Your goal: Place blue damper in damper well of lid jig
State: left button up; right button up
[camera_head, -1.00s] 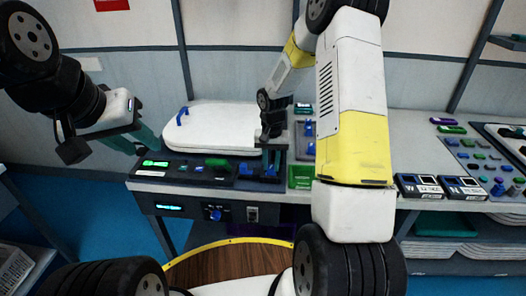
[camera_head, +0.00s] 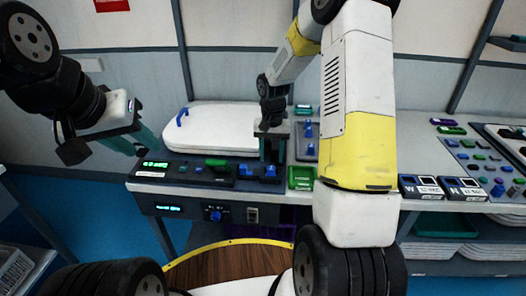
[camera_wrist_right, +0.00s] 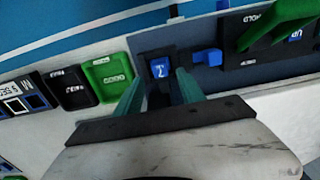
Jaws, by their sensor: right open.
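My right gripper (camera_head: 272,152) is open above the dark panel strip at the table's front edge, with nothing visible in its fingers. In the right wrist view its fingers (camera_wrist_right: 160,90) frame a blue square piece (camera_wrist_right: 160,68) with a white mark in a dark frame. A smaller blue block (camera_wrist_right: 207,57) lies beside it, outside the fingers. I cannot tell which of these is the damper, nor make out the lid jig's damper well. A white lid (camera_head: 215,128) lies behind the panel, with a blue part (camera_head: 183,116) at its left end. My left gripper (camera_head: 138,142) hangs left of the table; its jaw opening is unclear.
A green tray (camera_head: 301,178) sits right of the panel strip, and a grey plate (camera_head: 305,152) with blue parts lies behind it. A green lever piece (camera_wrist_right: 280,22) stands on the panel. Labelled dark bins (camera_head: 462,188) and a board of small parts (camera_head: 480,160) are at right.

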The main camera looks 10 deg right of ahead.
aim_at(271, 168)
jog(key=s+r+n+t, duration=0.15)
jog(key=s+r, duration=0.35)
jog(key=r, duration=0.5)
jog(key=s+r+t, duration=0.2)
jog(key=s+r, duration=0.3)
jog(key=r, duration=0.6)
jog(key=s+a+r+n+t+y, duration=0.2)
jog(key=s+r, duration=0.2)
jog(key=s, duration=1)
jog(key=shift+s+t, duration=0.15)
jog(key=shift+t, duration=0.2)
jog(key=shift+a, duration=0.1)
